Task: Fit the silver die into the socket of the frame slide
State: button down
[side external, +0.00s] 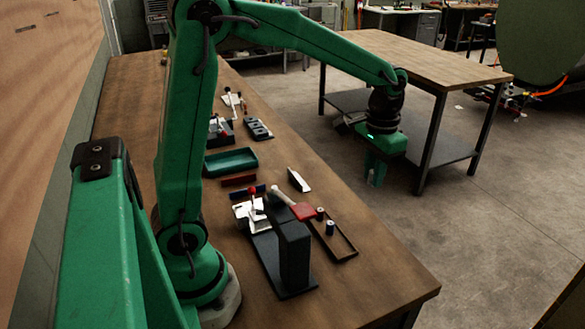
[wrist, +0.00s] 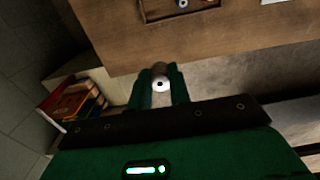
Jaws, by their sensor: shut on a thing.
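My gripper (side external: 374,172) hangs out past the right edge of the long workbench, over the floor gap before the second table. In the wrist view my gripper (wrist: 160,88) is shut on the silver die (wrist: 160,84), a small round pale piece with a dark centre. The die is only a faint light spot in the side view. A dark frame (side external: 293,255) with a tall block on a flat base stands at the near part of the bench, well left of and nearer than my gripper. I cannot make out the slide's socket.
A shallow brown tray (side external: 346,250) with small dark cylindrical pieces lies beside the frame. The second table (side external: 425,60) stands behind my gripper.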

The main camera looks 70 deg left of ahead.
jog(key=shift+r, duration=0.1)
jog(key=shift+s+a, duration=0.15)
jog(key=shift+a, duration=0.3)
jog(key=s+a+f+n, duration=0.4)
jog(key=s+a, duration=0.4)
jog(key=s, duration=0.2)
jog(key=s+a+f+n, duration=0.4)
jog(key=s+a, duration=0.5)
jog(key=s, duration=0.1)
jog(key=shift+f, duration=0.35)
jog(key=shift+f, duration=0.15)
jog(key=shift+f, duration=2.75)
jog(key=shift+f, duration=0.9)
